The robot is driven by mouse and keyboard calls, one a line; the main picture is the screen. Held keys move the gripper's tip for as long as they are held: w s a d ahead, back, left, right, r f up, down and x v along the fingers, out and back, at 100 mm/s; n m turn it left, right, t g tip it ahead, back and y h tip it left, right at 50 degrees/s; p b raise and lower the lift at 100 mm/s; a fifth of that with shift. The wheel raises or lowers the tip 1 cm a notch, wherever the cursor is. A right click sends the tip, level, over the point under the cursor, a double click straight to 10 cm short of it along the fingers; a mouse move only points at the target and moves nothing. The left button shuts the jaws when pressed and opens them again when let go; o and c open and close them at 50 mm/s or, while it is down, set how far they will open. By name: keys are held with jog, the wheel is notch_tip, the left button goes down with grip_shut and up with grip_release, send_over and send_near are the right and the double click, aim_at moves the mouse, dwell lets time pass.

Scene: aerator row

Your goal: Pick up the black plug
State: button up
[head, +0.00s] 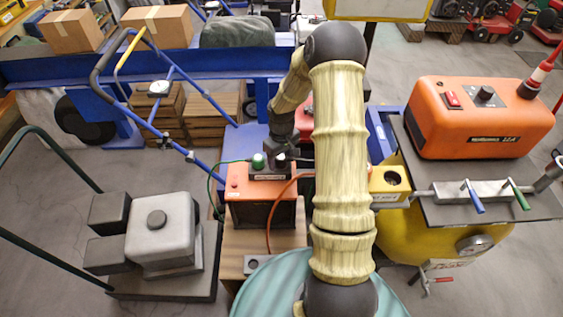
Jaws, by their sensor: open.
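A dark block (270,173) sits on the orange-topped battery (240,182) in the middle of the view. A green plug (258,160) stands upright at the block's left, with a green cable running off it to the left. A small dark shape (282,161) at the block's right, just under my gripper, looks like the black plug, but it is mostly hidden. My gripper (284,152) is open and points down over the right part of the block. I cannot tell whether its fingers are around the plug or only above it.
A yellow box (390,184) with a dark round opening stands to the right, near an orange machine (480,117). Blue handlebars (170,75) rise at the left. A grey engine (160,232) sits at lower left.

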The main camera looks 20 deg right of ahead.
aim_at(281, 157)
jog(key=c, duration=1.1)
jog(key=shift+r, duration=0.1)
notch_tip(281, 157, up, 10)
jog(key=shift+f+p, duration=0.1)
jog(key=shift+p, duration=0.3)
